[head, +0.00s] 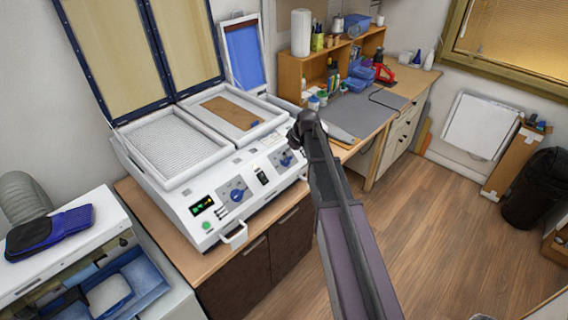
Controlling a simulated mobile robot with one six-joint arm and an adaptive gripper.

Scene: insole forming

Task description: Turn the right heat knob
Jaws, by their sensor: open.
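The white heating machine (268,193) has a sloped front panel with two blue knobs. The right heat knob (286,159) sits on a grey plate near the panel's right end. The left knob (237,195) is beside the small lit display. My dark arm reaches up from the bottom of the head view, and its end bends down just above and right of the right knob. My gripper (294,139) is small and dark there, open, with its fingers hard to make out. I cannot tell whether it touches the knob.
Two trays lie on the machine, one with a textured white bed (180,146) and one with a brown sheet (230,112). Their lids stand raised behind. A white handle (235,238) sticks out in front. A workbench (362,112) with an organiser is at right.

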